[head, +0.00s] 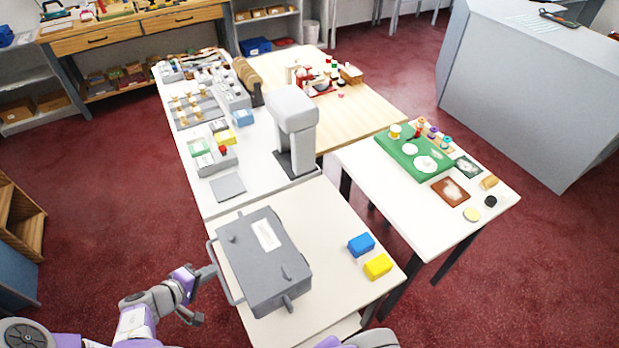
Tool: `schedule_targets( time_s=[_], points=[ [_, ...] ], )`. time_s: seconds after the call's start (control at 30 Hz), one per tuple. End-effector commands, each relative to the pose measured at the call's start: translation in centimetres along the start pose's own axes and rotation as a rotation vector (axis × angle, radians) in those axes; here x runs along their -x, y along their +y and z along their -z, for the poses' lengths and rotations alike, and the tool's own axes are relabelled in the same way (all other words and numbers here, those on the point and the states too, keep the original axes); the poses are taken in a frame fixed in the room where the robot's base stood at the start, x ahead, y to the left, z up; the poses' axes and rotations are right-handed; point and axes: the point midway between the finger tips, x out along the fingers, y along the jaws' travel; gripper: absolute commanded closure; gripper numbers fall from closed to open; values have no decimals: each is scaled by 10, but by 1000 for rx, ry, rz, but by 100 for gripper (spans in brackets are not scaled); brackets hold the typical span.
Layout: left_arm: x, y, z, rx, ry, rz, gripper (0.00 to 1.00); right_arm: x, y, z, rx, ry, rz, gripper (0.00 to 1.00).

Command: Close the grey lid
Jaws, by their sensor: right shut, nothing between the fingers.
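A grey box (286,288) stands on the near white table, and its grey lid (240,250) faces up with a white label on it. A grey bar handle (222,285) runs along the left side. The view does not show clearly whether a gap stays open under the lid. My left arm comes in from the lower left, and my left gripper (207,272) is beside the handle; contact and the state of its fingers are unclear. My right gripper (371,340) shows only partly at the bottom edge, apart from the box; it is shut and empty.
A blue block (361,244) and a yellow block (377,266) lie right of the box. A grey upright machine (294,125) stands behind it. A side table (400,200) at the right holds a green tray (390,150). The table strip between box and blocks is clear.

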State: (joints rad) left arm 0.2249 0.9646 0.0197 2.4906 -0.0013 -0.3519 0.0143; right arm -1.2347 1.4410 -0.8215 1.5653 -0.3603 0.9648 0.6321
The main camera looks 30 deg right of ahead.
Motion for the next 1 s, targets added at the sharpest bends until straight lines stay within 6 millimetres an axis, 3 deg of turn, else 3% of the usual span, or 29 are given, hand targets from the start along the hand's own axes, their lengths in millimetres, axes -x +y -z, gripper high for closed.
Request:
schedule_targets(
  time_s=[0.73,0.87,1.0],
  points=[
    [-8,-3,0,0,0,0,57,-13,-12,-5,-3,-17,9,100],
    [-7,-3,0,0,0,0,57,-7,-4,-4,-5,-16,9,100],
    [-6,-2,0,0,0,0,57,8,17,-2,-6,-12,6,100]
  ],
)
